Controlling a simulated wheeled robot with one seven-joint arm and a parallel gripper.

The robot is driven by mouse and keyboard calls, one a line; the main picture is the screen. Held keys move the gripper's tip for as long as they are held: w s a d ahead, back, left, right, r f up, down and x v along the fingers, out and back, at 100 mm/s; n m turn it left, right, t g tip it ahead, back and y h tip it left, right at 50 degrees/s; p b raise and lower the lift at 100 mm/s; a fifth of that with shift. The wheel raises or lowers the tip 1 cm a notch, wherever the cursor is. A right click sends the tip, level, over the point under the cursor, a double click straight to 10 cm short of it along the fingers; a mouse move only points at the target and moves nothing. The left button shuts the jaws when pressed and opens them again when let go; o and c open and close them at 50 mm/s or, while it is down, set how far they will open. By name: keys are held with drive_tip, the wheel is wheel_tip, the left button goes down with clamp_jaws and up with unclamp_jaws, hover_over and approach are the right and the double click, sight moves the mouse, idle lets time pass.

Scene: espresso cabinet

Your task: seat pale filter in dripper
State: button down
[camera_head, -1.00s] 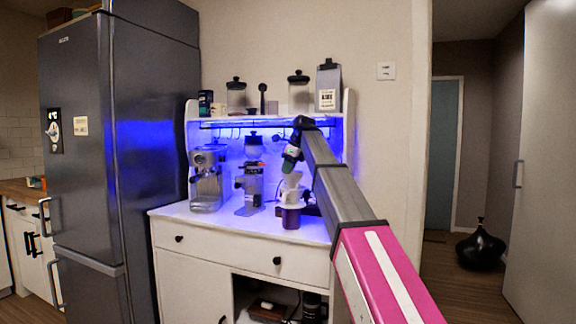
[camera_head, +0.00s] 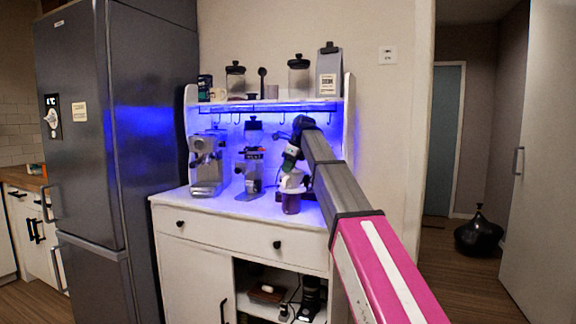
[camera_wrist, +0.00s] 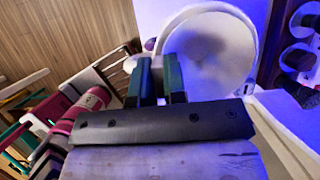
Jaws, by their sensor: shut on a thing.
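The white dripper (camera_head: 291,187) stands on a dark maroon server (camera_head: 290,204) on the cabinet top. My gripper (camera_head: 293,164) points down just above the dripper, its jaws shut on the pale filter. In the wrist view my gripper (camera_wrist: 157,77) has its two teal fingers close together at the left edge of the filter. The filter (camera_wrist: 212,55) shows there as a wide, round, pale opening seen from above. In the head view the filter is not clearly distinct from the dripper, and I cannot tell whether it rests fully inside.
An espresso machine (camera_head: 208,162) and a grinder (camera_head: 251,160) stand left of the dripper. Jars (camera_head: 299,77) and a bag (camera_head: 329,72) stand on the shelf above. The cabinet top's front edge is clear on the left.

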drive_tip(key=c, duration=1.1)
unclamp_jaws()
drive_tip(key=v, duration=1)
drive_tip(key=shift+d+r, duration=0.15)
drive_tip(key=shift+r, duration=0.25)
